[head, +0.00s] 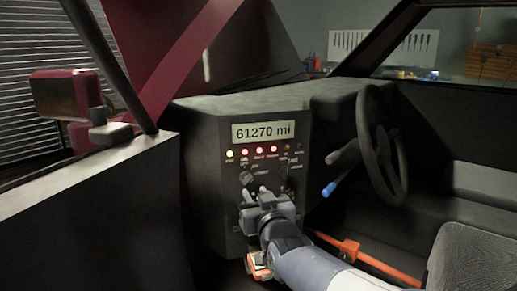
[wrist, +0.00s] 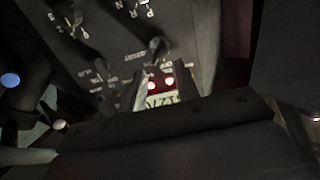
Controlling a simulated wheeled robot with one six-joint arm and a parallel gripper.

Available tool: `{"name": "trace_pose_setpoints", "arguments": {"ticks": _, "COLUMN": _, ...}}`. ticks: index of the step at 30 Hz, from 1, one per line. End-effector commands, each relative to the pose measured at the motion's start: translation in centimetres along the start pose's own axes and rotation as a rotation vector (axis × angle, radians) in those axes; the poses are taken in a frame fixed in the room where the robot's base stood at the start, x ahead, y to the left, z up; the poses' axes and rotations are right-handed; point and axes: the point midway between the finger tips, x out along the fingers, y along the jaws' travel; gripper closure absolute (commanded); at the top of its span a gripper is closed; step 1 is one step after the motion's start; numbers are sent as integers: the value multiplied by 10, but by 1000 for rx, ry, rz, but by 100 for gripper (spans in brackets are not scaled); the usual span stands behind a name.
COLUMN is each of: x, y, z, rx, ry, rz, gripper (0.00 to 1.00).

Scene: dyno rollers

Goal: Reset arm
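My arm reaches into a car cabin from the lower right in the head view. My gripper (head: 257,193) is in front of the dark dashboard panel (head: 225,205), just below its two knobs. In the wrist view my gripper (wrist: 160,84) shows two fingers standing apart with nothing held between them. Two lit red lamps (wrist: 160,84) and part of a white label show in the gap behind. I cannot tell whether a fingertip touches the panel.
The panel has a display (head: 264,131) reading 61270 mi over a row of small lamps. A steering wheel (head: 381,145) and a blue-tipped stalk (head: 329,190) are to the right. An orange bar (head: 350,249) runs behind my arm. The door (head: 85,215) is at left.

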Motion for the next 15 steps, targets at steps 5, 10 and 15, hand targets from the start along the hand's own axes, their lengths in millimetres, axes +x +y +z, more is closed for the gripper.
{"name": "trace_pose_setpoints", "arguments": {"ticks": 5, "x": -27, "y": 0, "z": -2, "rx": 1, "ry": 2, "rz": 0, "gripper": 69}}
{"name": "trace_pose_setpoints", "arguments": {"ticks": 10, "x": -42, "y": 0, "z": -1, "rx": 1, "ry": 1, "rz": 0, "gripper": 69}}
{"name": "trace_pose_setpoints", "arguments": {"ticks": 15, "x": -47, "y": 0, "z": 0, "rx": 2, "ry": 1, "rz": 0, "gripper": 69}}
